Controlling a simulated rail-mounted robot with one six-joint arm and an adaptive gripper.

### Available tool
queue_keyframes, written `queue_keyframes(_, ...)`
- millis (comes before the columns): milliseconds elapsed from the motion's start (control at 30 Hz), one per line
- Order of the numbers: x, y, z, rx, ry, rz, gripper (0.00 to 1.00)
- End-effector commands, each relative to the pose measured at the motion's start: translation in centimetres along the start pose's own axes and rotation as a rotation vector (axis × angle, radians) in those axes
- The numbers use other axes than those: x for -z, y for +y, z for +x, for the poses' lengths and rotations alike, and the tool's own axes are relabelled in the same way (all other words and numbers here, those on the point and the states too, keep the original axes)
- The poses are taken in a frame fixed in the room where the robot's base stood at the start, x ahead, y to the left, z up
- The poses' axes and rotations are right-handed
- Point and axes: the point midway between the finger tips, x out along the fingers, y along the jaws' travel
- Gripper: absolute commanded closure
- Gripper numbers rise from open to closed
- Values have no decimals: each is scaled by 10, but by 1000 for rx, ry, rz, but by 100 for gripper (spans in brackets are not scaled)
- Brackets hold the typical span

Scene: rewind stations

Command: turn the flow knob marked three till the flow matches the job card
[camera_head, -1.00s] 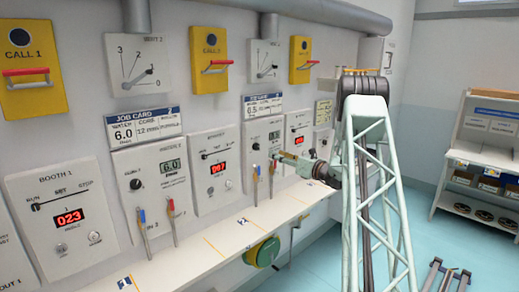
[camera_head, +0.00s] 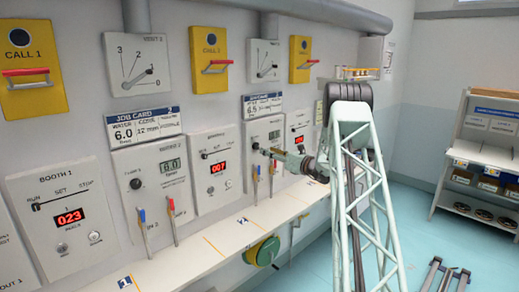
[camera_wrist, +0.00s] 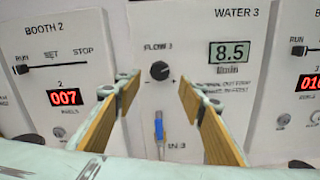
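The black flow knob marked three (camera_wrist: 160,70) is on the white Water 3 panel (camera_wrist: 221,115) in the wrist view, with a minus and a plus mark beside it. The panel's display (camera_wrist: 230,53) reads 8.5. My gripper (camera_wrist: 158,90) is open, its tan-padded fingers on either side of the knob in the picture, with nothing between them that I can see held. I cannot tell if a finger touches the knob. In the head view my gripper (camera_head: 264,150) points at this panel. The job card (camera_head: 262,105) above it is too small to read surely.
A blue-handled valve (camera_wrist: 159,130) hangs below the knob. The Booth 2 panel (camera_wrist: 52,58) is to the left, reading 007. A white ledge (camera_head: 215,240) runs below the panels. A shelf unit (camera_head: 480,165) stands far right.

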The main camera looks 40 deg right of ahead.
Motion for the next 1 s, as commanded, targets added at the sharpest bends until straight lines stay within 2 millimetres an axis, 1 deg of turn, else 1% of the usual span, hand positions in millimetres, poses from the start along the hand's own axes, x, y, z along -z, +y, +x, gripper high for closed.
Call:
queue_keyframes(33,0,1,8,-2,0,-1,63)
queue_keyframes(300,0,1,43,-2,-1,0,63)
queue_keyframes(500,-1,0,63,-1,-1,-2,63)
queue_keyframes(700,0,1,74,-1,-1,0,63)
queue_keyframes(1000,0,0,76,0,0,0,63)
